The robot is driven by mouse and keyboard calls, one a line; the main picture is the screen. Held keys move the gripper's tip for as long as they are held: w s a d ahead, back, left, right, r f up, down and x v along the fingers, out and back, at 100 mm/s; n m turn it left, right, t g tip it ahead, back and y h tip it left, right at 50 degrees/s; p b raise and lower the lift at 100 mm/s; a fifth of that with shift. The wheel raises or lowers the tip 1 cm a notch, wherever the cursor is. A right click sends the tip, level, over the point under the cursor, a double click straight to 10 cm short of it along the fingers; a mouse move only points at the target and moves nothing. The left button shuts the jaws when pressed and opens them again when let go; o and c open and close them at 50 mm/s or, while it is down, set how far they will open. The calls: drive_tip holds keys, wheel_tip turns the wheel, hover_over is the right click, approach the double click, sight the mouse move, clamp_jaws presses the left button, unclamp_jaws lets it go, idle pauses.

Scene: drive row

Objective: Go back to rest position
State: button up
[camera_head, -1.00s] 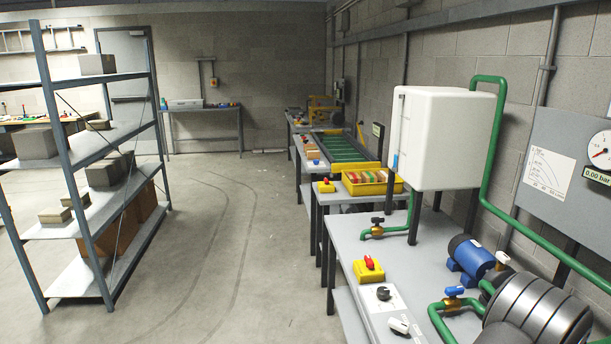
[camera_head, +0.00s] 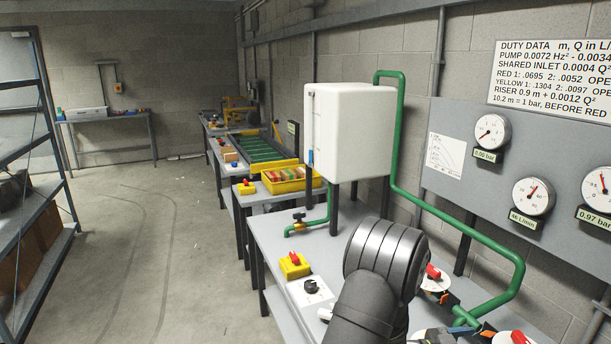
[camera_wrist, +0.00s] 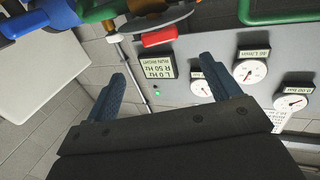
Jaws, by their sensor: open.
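My gripper (camera_wrist: 162,68) shows in the wrist view with two dark blue fingers spread apart and nothing between them. Behind the fingers is the grey gauge panel (camera_wrist: 225,55), seen upside down, with a small display (camera_wrist: 157,67) reading in Hz and a green lamp. In the head view my dark arm rises from the bottom edge over the near bench (camera_head: 270,226). Part of my gripper (camera_head: 440,338) seems to show at the bottom edge there, mostly cut off.
A white tank (camera_head: 350,130) and green pipe (camera_head: 460,225) stand behind my arm. A red-handled valve (camera_head: 434,272) is close on its right. A yellow switch box (camera_head: 295,266) and black knob (camera_head: 311,286) lie left. A shelf rack (camera_head: 50,150) stands far left; the floor between is clear.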

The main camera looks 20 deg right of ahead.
sight(527, 339)
drive_tip(key=x, duration=1.5)
drive_tip(key=shift+s+d+f, duration=0.1)
drive_tip(key=shift+s+d, duration=0.1)
drive_tip(key=shift+d, duration=0.05)
drive_tip(key=shift+w+n+t+h, duration=0.15)
drive_tip(key=shift+n+t+h, duration=0.1)
drive_tip(key=shift+n+t, duration=0.8)
drive_tip(key=shift+w+n+t+h, duration=0.2)
drive_tip(key=shift+n+t, duration=0.35)
drive_tip(key=shift+t, duration=0.9)
drive_tip(key=shift+n+t, duration=0.4)
drive_tip(key=shift+t, duration=0.2)
drive_tip(key=w+a, duration=0.2)
drive_tip(key=a, duration=0.6)
drive_tip(key=w+a+f+n+t+y, duration=0.1)
drive_tip(key=a, duration=0.7)
drive_tip(key=shift+w+f, duration=0.2)
drive_tip(key=shift+w, duration=0.2)
drive_tip(key=shift+a, duration=0.15)
